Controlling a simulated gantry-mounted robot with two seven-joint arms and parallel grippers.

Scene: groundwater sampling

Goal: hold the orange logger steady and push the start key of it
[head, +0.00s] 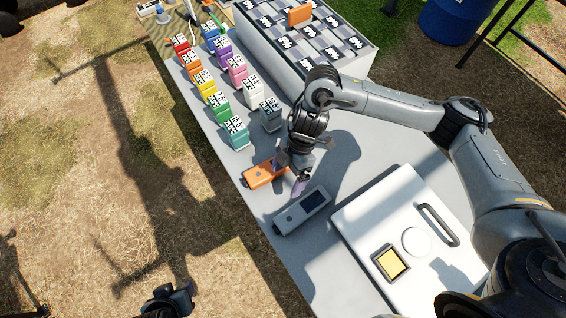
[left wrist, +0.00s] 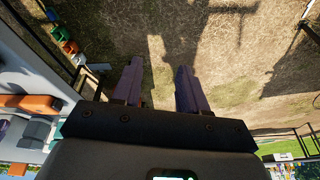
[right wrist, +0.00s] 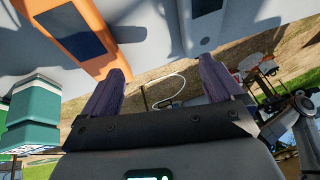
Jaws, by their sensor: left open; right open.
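The orange logger (head: 258,177) lies on the grey table near its left edge. In the right wrist view the orange logger (right wrist: 62,22) is at upper left, with a dark screen on its face. I cannot make out its start key. My right gripper (head: 299,183) is open and empty, over the table just right of the logger and apart from it as far as I can tell. Its fingers (right wrist: 162,85) also show in the right wrist view. My left gripper (head: 180,294) is off the table's left side, over the ground. Its fingers (left wrist: 160,88) are apart and empty.
A grey device with a dark screen (head: 292,218) lies close beside the logger. Several coloured labelled bottles (head: 221,106) stand in rows behind it. A compartmented box (head: 352,65) is at the back, and a white case (head: 365,215) lies front right.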

